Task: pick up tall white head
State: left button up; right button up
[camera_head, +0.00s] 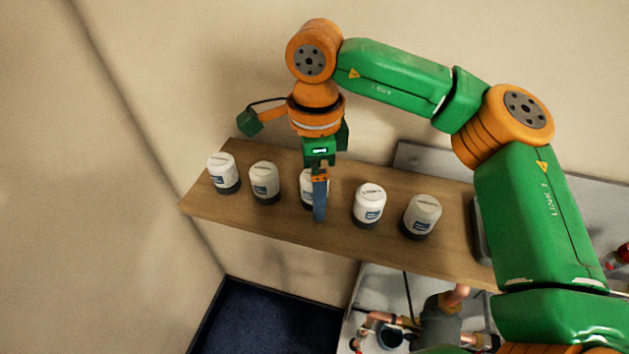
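Several white heads with dark bases and small blue labels stand upright in a row on a wooden shelf (290,231). From left to right they are a first head (222,170), a second head (265,180), a third head (306,187), a fourth head (369,202) and a fifth head (422,214). I cannot tell from their look which is the tall one. My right gripper (319,214) points down at the third head and partly hides it. Its fingers overlap in this view, so their opening and any contact are unclear. My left gripper is out of view.
Neighbouring heads stand close on both sides of my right gripper. A grey work surface (375,285) with copper pipe pieces (387,318) lies below the shelf. A dark blue area (265,318) is at lower left. A red object (617,256) is at the right edge.

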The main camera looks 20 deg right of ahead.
grip_shut()
jog(key=shift+r, duration=0.1)
